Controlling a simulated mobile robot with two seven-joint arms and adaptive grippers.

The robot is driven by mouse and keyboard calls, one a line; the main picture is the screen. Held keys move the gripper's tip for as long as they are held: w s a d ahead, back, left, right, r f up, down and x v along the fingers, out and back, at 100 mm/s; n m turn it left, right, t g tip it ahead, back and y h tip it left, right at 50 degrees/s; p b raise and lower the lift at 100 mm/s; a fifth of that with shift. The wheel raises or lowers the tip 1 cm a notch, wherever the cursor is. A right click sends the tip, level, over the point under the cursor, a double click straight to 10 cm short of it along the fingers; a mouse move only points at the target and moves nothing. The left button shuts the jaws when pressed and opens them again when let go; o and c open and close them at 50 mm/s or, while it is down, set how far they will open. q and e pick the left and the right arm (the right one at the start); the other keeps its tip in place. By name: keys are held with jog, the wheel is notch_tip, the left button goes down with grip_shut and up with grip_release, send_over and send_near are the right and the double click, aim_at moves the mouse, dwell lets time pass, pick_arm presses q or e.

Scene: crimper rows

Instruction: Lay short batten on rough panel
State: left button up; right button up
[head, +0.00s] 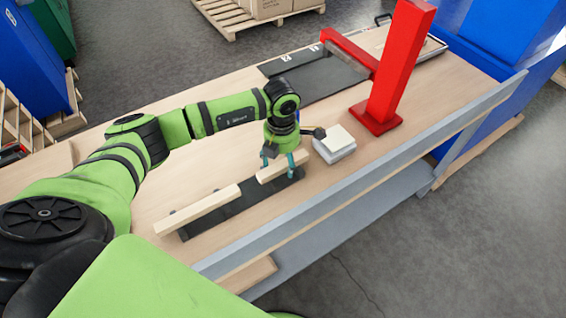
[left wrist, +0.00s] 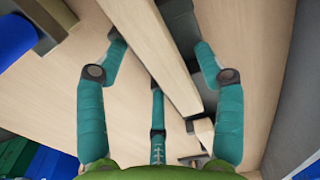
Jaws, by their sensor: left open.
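A short pale wood batten (head: 270,174) lies at the far end of a dark narrow strip (head: 230,208) on the bench. My left gripper (head: 284,163) is over it, open, with its teal fingers reaching down at either side. In the left wrist view a batten (left wrist: 155,55) runs between the spread fingertips of the left gripper (left wrist: 162,48), with gaps at both sides. A dark flat panel (head: 322,80) with small white marks lies further back on the bench; I cannot tell its texture. My right gripper is not in view.
A longer batten (head: 198,209) lies on the same strip, nearer me. A pale block on a grey base (head: 335,145) stands right of the gripper. A red post (head: 392,70) with a sideways arm stands beyond. A grey rail (head: 370,180) edges the bench.

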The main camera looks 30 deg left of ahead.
pick_arm(q)
jog(key=c, duration=1.4)
